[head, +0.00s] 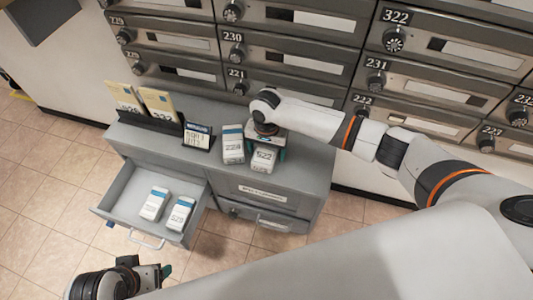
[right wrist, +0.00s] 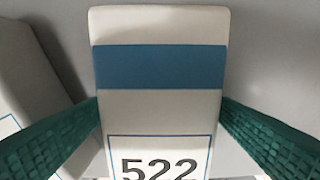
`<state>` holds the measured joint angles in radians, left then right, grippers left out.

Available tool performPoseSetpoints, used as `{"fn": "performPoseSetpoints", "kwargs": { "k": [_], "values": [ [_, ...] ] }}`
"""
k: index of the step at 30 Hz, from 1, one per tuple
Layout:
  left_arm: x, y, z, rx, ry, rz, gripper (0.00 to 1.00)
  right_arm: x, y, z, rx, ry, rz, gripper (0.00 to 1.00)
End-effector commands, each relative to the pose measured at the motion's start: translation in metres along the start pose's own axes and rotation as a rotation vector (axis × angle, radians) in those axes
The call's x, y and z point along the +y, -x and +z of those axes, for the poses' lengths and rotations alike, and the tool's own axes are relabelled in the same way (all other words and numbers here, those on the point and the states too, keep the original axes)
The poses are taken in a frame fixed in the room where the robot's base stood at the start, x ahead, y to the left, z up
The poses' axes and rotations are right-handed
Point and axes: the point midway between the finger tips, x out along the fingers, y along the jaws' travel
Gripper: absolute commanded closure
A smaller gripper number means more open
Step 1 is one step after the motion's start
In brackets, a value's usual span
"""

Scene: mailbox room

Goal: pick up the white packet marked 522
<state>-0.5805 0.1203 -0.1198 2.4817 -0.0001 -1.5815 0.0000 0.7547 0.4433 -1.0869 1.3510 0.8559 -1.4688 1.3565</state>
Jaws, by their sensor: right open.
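The white packet marked 522 (head: 263,159) stands on top of the grey cabinet, under my right gripper (head: 268,145). In the right wrist view the packet (right wrist: 160,110) shows its blue band and the number 522. The green fingers of my right gripper (right wrist: 160,125) are open, one on each side of the packet. I cannot tell if they touch it. My left gripper (head: 148,273) is low at the bottom left of the head view, over the floor and apart from the packets. Its jaw opening is unclear.
Another white packet (head: 233,145) stands just left of packet 522. A small display (head: 197,136) and a black holder with yellow envelopes (head: 160,104) are further left. An open drawer (head: 112,207) holds two white packets (head: 154,203). Mailboxes (head: 290,53) rise behind.

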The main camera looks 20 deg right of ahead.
Motion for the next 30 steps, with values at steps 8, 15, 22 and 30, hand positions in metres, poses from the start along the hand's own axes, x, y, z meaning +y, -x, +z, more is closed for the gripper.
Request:
{"fn": "performPoseSetpoints", "kwargs": {
  "k": [8, 15, 22, 30],
  "values": [
    [0.0, 0.0, 0.0, 0.0, 0.0, 0.0, 0.19, 0.0, 0.0, 0.0, 0.0, 0.001, 0.001, 0.28],
    [0.0, 0.0, 0.0, -0.001, 0.0, 0.0, 0.19, 0.0, 0.0, 0.0, 0.0, 0.001, 0.0, 0.67],
    [0.0, 0.001, 0.0, -0.001, 0.0, 0.0, 0.19, 0.0, 0.001, 0.0, 0.0, 0.001, 0.001, 0.7],
    [0.0, 0.015, 0.006, -0.003, 0.0, -0.001, 0.19, 0.001, 0.042, 0.0, -0.001, 0.001, 0.005, 0.7]
  ]
}}
